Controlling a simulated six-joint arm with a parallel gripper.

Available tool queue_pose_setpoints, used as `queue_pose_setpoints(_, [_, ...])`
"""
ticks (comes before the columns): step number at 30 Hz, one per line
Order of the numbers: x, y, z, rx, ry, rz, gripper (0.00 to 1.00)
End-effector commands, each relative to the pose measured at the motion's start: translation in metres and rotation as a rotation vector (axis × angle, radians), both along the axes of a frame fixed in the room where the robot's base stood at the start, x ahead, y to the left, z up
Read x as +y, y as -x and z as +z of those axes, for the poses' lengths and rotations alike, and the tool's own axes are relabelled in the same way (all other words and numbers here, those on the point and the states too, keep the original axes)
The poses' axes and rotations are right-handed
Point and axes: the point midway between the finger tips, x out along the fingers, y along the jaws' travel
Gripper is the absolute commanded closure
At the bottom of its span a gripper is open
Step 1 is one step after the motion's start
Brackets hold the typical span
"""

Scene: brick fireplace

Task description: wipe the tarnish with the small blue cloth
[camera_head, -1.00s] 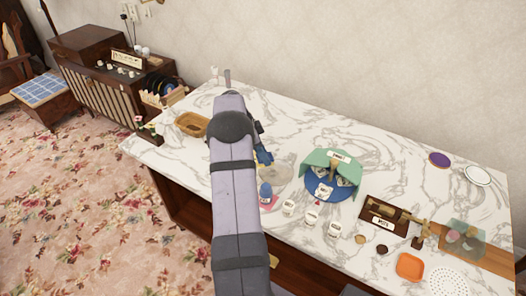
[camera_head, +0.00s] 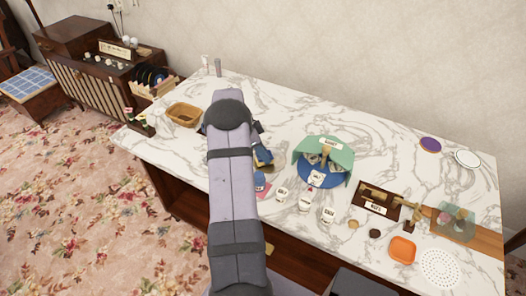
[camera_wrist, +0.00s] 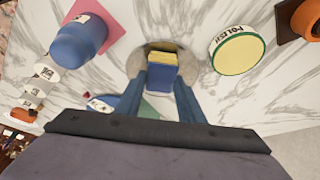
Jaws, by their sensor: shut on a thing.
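My gripper (camera_wrist: 162,82) has its two blue fingers shut on a small blue block-like piece with a yellow far edge, which I take to be the small blue cloth (camera_wrist: 162,74). A round grey-brown patch, apparently the tarnish (camera_wrist: 138,60), shows on the marble around and behind the cloth; the cloth hides part of it. I cannot tell if the cloth touches it. In the head view my gripper (camera_head: 262,154) is just right of my arm, low over the marble, and the patch is mostly hidden.
A blue rounded object (camera_wrist: 80,42) stands on a pink square (camera_wrist: 103,18) nearby. A polish tin (camera_wrist: 238,54) lies on the other side. In the head view, small labelled cups (camera_head: 304,202) and a green-and-blue stand (camera_head: 323,160) are right of my gripper. A basket (camera_head: 183,114) is left.

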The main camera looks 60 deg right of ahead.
Motion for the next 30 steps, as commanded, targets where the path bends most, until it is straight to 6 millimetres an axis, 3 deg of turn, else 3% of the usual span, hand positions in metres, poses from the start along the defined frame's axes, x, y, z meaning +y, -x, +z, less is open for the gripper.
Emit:
queue_pose_setpoints(9, [0.001, -0.032, -0.003, -0.003, 0.000, 0.004, 0.86])
queue_pose_setpoints(13, [0.000, -0.031, 0.025, -0.006, 0.005, 0.003, 0.86])
queue_pose_setpoints(30, [0.000, -0.030, 0.073, -0.002, 0.001, 0.002, 0.86])
